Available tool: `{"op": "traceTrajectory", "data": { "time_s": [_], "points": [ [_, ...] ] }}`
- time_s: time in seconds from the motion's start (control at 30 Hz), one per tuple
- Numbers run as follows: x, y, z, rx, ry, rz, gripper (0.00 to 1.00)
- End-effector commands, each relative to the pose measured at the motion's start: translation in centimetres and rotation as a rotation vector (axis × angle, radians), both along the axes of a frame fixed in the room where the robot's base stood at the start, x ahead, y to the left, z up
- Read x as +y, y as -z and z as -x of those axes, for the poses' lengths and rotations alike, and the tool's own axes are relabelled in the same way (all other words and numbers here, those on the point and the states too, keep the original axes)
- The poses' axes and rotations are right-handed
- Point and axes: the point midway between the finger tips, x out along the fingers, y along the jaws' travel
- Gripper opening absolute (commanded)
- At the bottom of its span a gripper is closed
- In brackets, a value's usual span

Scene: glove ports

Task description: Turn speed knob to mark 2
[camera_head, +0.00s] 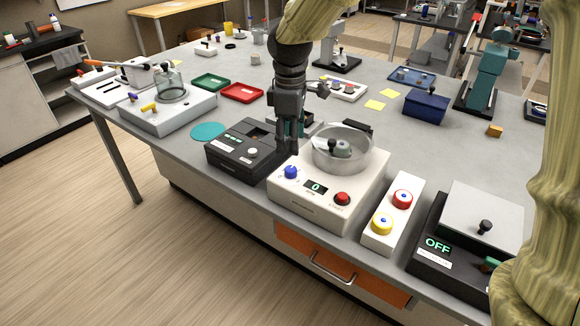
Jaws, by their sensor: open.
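A white benchtop device (318,215) with a round clear bowl (343,148) on top stands near the table's front edge. Its sloped front carries a blue knob (291,172) at left, a display (316,187) reading 0, and a red knob or button (342,198) at right. The blue knob looks like the speed knob; its marks are too small to read. My gripper (291,140) points down, behind the blue knob and left of the bowl, between this device and a dark box. It is open with nothing seen in it, apart from the knob.
The dark box (232,163) with a pale knob stands close left. A white box (385,237) with red and yellow buttons stands right, then a black device (440,262) reading OFF. A blue box (426,107) and red tray (242,93) lie behind. Bare table shows between them.

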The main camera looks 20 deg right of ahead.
Motion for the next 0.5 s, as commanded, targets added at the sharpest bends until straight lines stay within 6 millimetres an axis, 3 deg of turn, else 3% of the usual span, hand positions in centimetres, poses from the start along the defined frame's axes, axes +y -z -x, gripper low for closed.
{"op": "traceTrajectory", "data": {
  "time_s": [0.5],
  "points": [
    [-0.2, 7.7, -0.1, 0.003, 0.000, 0.002, 0.51]
  ]
}}
